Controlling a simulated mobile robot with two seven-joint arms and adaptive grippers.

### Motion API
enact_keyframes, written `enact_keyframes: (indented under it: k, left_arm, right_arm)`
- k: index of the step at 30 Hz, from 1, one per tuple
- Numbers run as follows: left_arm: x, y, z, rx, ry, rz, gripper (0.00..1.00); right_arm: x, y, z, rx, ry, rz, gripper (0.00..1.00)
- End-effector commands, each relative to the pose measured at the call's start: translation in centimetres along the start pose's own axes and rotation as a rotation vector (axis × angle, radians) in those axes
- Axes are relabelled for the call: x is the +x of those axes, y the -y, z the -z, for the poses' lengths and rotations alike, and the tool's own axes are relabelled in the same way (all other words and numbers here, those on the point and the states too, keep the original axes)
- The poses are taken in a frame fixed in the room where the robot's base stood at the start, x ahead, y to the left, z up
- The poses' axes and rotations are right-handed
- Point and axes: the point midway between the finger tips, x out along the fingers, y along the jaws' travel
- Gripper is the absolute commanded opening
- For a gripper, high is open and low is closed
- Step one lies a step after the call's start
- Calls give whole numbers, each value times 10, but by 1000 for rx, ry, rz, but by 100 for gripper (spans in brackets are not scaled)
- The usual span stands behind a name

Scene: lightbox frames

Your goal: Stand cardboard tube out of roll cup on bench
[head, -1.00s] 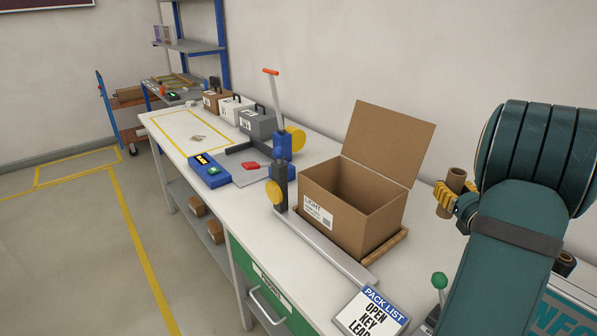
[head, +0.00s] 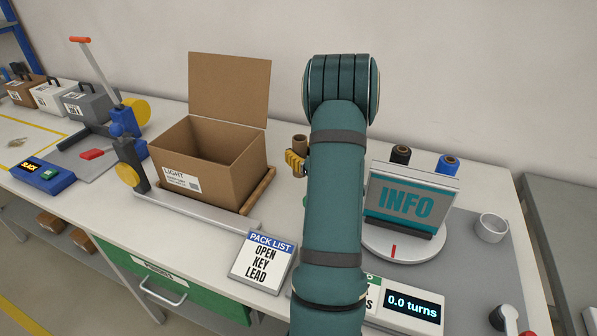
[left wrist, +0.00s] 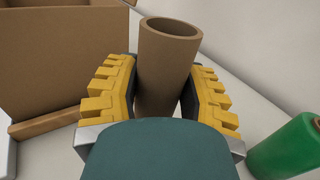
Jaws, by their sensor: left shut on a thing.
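The brown cardboard tube (head: 300,143) is upright between the yellow fingers of my left gripper (head: 296,161), right of the open carton. In the left wrist view the tube (left wrist: 168,60) shows its open top, with the left gripper's fingers (left wrist: 165,100) shut on both sides of it. A white cup (head: 492,227) stands empty at the right of the bench (head: 225,225). My right gripper is not in view.
The open carton (head: 212,168) stands left of the gripper. A green roll (left wrist: 288,146) is close at the right in the wrist view. Black (head: 400,154) and blue (head: 448,163) rolls, an INFO box (head: 405,205) on a round turntable and a pack list sign (head: 262,262) stand nearby.

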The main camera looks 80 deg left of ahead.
Motion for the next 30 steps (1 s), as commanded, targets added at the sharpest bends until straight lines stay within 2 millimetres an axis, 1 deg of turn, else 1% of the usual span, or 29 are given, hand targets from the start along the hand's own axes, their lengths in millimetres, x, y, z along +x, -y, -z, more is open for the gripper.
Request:
enact_keyframes:
  k: [1,2,10,15,17,25,30]
  left_arm:
    - [0,0,10,2,-2,-1,15]
    - [0,0,15,2,-2,0,15]
    - [0,0,32,0,-1,1,15]
    - [0,0,57,1,-2,0,15]
    - [0,0,62,0,-1,0,15]
    - [0,0,63,-2,1,0,15]
    - [0,0,66,-2,1,1,15]
  right_arm:
    - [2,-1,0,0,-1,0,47]
    - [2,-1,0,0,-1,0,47]
    - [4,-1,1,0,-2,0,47]
    - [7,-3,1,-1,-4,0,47]
    - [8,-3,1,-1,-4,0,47]
    - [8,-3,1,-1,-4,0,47]
    - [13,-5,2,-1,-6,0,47]
